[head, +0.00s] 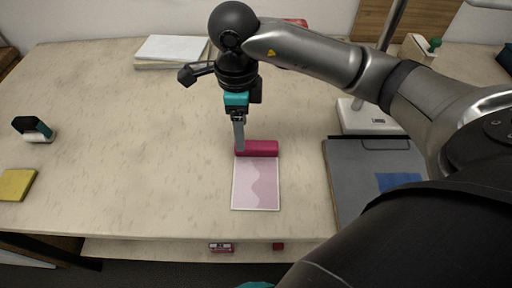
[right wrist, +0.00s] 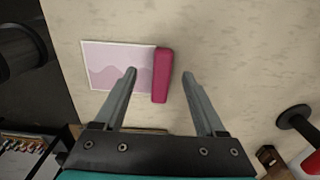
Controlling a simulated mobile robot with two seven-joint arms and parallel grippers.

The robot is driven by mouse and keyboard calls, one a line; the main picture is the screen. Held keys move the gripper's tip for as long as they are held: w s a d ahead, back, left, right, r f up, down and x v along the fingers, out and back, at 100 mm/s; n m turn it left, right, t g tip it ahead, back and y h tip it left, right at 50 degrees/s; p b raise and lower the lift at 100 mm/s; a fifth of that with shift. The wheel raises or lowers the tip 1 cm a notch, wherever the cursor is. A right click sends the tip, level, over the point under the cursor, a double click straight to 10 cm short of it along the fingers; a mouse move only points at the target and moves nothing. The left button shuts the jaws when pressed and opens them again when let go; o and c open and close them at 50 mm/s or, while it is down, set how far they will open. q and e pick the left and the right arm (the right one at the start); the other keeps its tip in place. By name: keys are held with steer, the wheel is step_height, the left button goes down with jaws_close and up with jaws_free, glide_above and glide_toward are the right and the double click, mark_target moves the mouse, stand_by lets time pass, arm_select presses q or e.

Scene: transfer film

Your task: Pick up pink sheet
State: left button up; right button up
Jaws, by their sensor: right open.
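The pink sheet (head: 256,185), pale with a darker wave and a white border, lies flat on the table. A magenta bar (head: 262,148) lies along its far edge. In the right wrist view the sheet (right wrist: 105,58) is on the left and the bar (right wrist: 161,85) shows between the fingers. My right gripper (head: 239,148) is open at the bar's left end in the head view. In the right wrist view its fingertips (right wrist: 159,72) appear on either side of the bar, one overlapping the sheet. I cannot tell its exact height.
A grey board (head: 350,185) with a blue patch lies right of the sheet. White papers (head: 172,50) lie at the back, a yellow block (head: 16,185) and a dark-and-white object (head: 35,130) at the left. The table between is clear.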

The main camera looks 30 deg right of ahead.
mark_target(256, 173)
steer(key=shift+w+d+f, duration=0.1)
steer(key=shift+f, duration=1.4)
steer(key=shift+w+f, duration=0.1)
steer(key=shift+f, duration=1.35)
jaws_close()
